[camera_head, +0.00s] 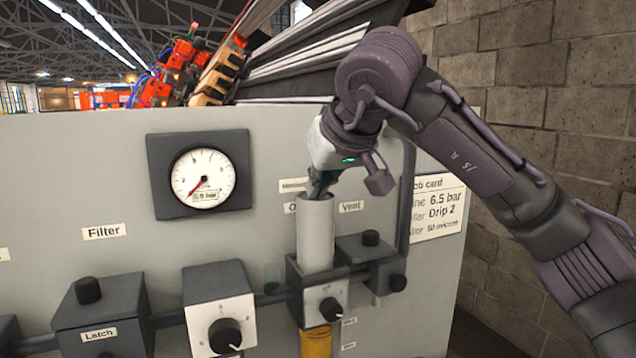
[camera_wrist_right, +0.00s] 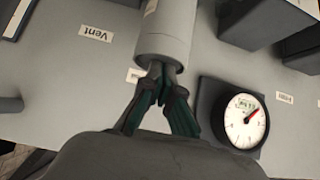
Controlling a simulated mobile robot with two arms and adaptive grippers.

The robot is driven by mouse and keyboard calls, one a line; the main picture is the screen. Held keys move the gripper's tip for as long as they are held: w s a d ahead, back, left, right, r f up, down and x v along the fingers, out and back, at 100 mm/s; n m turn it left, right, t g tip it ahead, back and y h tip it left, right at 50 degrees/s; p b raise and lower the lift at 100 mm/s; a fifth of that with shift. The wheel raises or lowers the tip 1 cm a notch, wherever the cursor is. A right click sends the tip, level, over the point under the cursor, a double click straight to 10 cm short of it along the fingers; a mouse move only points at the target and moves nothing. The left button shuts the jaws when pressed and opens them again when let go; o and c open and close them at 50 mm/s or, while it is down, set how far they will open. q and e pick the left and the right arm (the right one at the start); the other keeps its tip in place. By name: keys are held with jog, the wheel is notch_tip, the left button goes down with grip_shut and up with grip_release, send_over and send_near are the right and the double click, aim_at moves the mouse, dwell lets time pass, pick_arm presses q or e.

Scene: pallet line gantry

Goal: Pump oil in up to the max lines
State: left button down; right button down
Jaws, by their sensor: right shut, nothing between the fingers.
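A pale grey upright cylinder (camera_head: 316,232) stands on a dark block (camera_head: 322,290) with a round knob. Below the block is a bowl of amber oil (camera_head: 316,343), cut off by the bottom edge; no max line can be made out. My right gripper (camera_head: 319,186) is at the top end of the cylinder, fingers pointing down, shut and empty. In the right wrist view, its fingertips (camera_wrist_right: 158,72) meet at the cylinder's end (camera_wrist_right: 166,42); I cannot tell whether they touch it. A label beside the cylinder is partly hidden. My left gripper is not in view.
A pressure gauge (camera_head: 203,178) reads near zero. Blocks labelled Latch (camera_head: 98,318) and a large dial block (camera_head: 219,308) stand left along the pipe. A small block with knobs (camera_head: 370,262) is close right. A job card (camera_head: 440,210) and brick wall (camera_head: 545,100) lie beyond my right arm.

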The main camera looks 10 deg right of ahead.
jog(key=shift+f, duration=0.4)
